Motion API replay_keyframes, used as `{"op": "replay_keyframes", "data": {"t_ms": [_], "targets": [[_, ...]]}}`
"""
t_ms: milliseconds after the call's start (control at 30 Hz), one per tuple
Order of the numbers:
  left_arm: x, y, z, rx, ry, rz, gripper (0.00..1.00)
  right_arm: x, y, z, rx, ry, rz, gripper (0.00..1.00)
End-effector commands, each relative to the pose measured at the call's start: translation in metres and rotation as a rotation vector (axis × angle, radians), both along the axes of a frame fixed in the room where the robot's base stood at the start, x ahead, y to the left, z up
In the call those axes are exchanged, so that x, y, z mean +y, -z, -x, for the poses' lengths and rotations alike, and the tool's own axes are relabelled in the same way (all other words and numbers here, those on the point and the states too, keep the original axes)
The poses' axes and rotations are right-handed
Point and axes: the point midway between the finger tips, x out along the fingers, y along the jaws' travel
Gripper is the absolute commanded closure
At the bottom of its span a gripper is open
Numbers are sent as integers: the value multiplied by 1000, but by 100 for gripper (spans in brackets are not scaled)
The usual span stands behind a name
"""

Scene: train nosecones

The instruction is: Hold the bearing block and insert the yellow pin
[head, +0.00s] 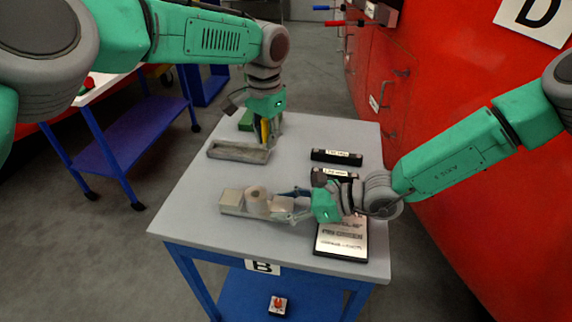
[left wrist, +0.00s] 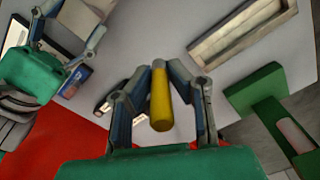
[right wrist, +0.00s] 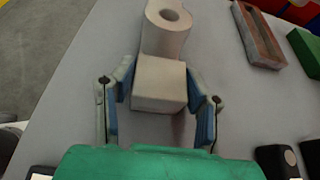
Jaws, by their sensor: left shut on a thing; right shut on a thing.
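The yellow pin (left wrist: 160,105) is upright between the fingers of my left gripper (left wrist: 159,78), which is shut on it. In the head view the left gripper (head: 265,128) holds the pin near the grey tray at the back of the table. The pale grey bearing block (head: 232,200) lies on the table's front left part. It has a round ring-shaped part with a hole (right wrist: 169,15), facing up. My right gripper (head: 290,204) is shut on the block's near end (right wrist: 158,82), as the right wrist view shows. The pin is apart from the block.
A long grey tray (head: 225,152) stands at the table's back left, with a green block (head: 245,121) behind it. Black labelled pieces (head: 336,157) and a labelled plate (head: 341,243) lie on the right. The table between tray and bearing block is clear.

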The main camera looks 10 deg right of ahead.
Motion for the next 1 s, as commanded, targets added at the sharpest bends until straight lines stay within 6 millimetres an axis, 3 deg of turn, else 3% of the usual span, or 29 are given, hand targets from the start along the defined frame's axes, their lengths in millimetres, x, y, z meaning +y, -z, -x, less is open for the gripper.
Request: {"op": "replay_keyframes", "data": {"t_ms": [100, 267, 500, 1000], "targets": [[-3, -1, 1, -1, 157, -2, 100, 0, -1, 0, 0, 0, -1, 100], [-4, 3, 1, -2, 262, -5, 100, 0, -1, 0, 0, 0, -1, 100], [-4, 47, 2, -1, 277, -6, 100, 1, -1, 0, -1, 0, -2, 100], [-4, 99, 1, -3, 274, -5, 100, 0, -1, 0, -1, 0, -2, 100]]}}
